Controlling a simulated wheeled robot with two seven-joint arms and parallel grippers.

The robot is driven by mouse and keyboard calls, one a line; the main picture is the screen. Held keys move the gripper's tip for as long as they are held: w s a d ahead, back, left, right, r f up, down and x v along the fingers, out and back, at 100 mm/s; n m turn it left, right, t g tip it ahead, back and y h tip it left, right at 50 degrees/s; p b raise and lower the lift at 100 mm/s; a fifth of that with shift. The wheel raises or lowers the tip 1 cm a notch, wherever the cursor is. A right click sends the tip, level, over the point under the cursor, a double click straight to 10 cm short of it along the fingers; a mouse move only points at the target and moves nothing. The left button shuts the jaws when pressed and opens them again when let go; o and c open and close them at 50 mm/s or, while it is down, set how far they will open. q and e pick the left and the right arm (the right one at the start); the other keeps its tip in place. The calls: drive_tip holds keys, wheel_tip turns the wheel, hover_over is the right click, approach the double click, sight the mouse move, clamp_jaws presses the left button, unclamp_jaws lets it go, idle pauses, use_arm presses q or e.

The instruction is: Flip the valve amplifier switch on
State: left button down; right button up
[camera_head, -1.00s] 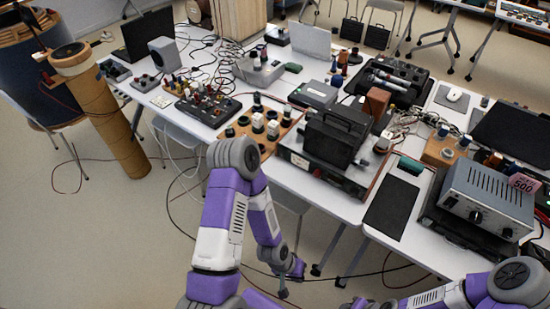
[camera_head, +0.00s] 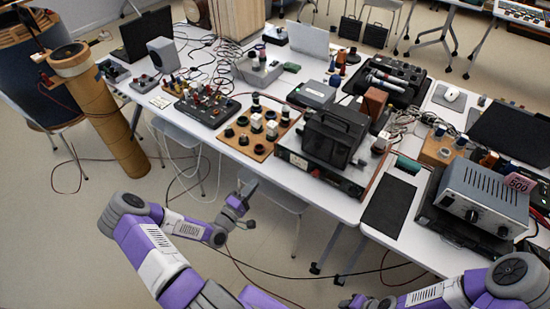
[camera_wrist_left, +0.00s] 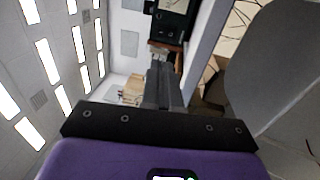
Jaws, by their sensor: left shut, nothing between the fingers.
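A wooden board (camera_head: 236,147) with black round parts and white, valve-like parts lies near the table's front edge in the head view. It may be the valve amplifier, but I cannot tell for sure, and no switch can be made out. My left gripper (camera_head: 243,197) is in front of that edge, apart from the board, pointing up toward the table. In the left wrist view its fingers (camera_wrist_left: 163,80) are shut and empty, with a dark panel (camera_wrist_left: 175,22) beyond them. My right gripper (camera_head: 357,302) shows only partly at the bottom edge, its jaws unclear.
A black boxy device (camera_head: 333,137) stands right of the board, and a grey metal unit (camera_head: 482,198) farther right. A black panel with knobs (camera_head: 207,106) lies to the left.

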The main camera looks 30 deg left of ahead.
sight(280, 152)
use_arm(q)
drive_tip(key=shift+w, duration=0.1)
drive_tip(key=w, duration=0.4)
drive_tip(key=w+r+b, duration=0.1)
drive_tip(key=w, duration=0.4)
drive_tip(key=w+d+r, duration=0.1)
drive_tip(key=w, duration=0.3)
drive_tip(key=shift+w+d+b, duration=0.1)
drive_tip(key=shift+w+b, duration=0.3)
